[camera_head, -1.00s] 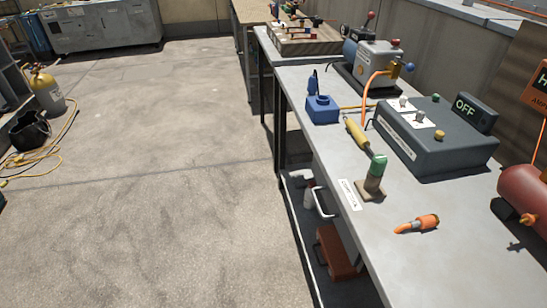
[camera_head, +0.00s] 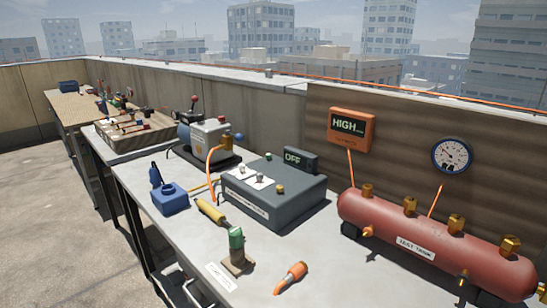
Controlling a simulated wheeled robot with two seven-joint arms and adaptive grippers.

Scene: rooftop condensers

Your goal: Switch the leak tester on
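A dark grey box (camera_head: 275,194) sits on the metal bench, with a label on its front that is too small to read. A small dark display (camera_head: 300,159) at its back edge reads OFF. On its top are two small switches on white plates (camera_head: 259,180), a green knob (camera_head: 268,156) and a yellow knob (camera_head: 281,189). I cannot tell for sure from the label whether this box is the leak tester. Neither of my grippers is in view.
On the bench (camera_head: 205,265) stand a red test tank (camera_head: 415,235), an orange tool (camera_head: 291,278), a green-topped post (camera_head: 236,245), a yellow-handled tool (camera_head: 210,211), a blue container (camera_head: 171,200) and a grey pump (camera_head: 209,140). An orange display (camera_head: 351,129) reading HIGH and a gauge (camera_head: 452,156) hang behind.

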